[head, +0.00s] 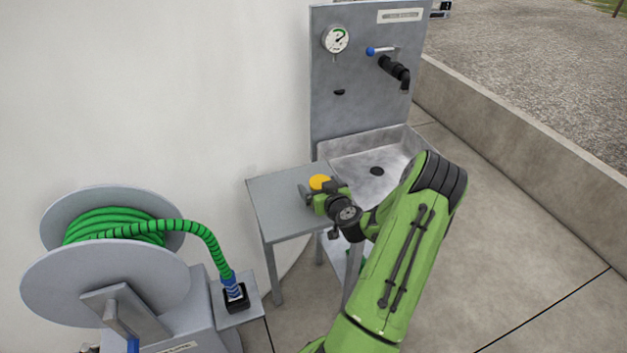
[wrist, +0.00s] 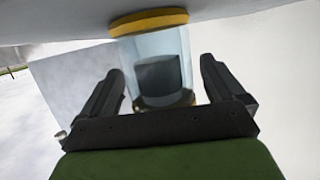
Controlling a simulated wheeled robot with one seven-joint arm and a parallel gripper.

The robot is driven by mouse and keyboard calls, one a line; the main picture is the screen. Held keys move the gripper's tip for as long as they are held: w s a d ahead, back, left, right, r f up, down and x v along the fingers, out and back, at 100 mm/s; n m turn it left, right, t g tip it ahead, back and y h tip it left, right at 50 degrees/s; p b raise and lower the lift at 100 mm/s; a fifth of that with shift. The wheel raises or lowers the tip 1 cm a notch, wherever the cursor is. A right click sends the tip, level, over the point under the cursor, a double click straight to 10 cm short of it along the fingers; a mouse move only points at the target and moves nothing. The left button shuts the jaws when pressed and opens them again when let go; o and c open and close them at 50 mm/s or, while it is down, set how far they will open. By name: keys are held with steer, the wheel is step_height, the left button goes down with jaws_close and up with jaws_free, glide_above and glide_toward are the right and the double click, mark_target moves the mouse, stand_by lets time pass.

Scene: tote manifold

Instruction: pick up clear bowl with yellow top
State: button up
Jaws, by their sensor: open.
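The clear bowl (wrist: 182,52) with a yellow top (wrist: 148,22) shows in the wrist view, with something dark inside and a brass-coloured band at its other end. My gripper (wrist: 160,72) is open, with one finger on each side of the bowl. Gaps show between the fingers and the bowl. In the head view, the yellow top (head: 320,181) shows over the small grey table (head: 272,206), just behind my gripper (head: 318,193). My gripper and wrist hide most of the bowl there.
A metal sink (head: 350,165) with a back panel (head: 350,75), gauge (head: 336,39) and blue-handled tap (head: 383,51) stands beyond the table. A green hose reel (head: 105,270) is at the left. A white wall (head: 150,90) is behind; open paving (head: 530,250) lies right.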

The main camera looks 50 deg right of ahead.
steer(key=shift+d, duration=0.1)
steer(key=shift+s+a+r, duration=0.3)
steer(key=shift+a, duration=0.05)
steer(key=shift+w+d+f, duration=0.1)
steer(key=c, duration=1.1)
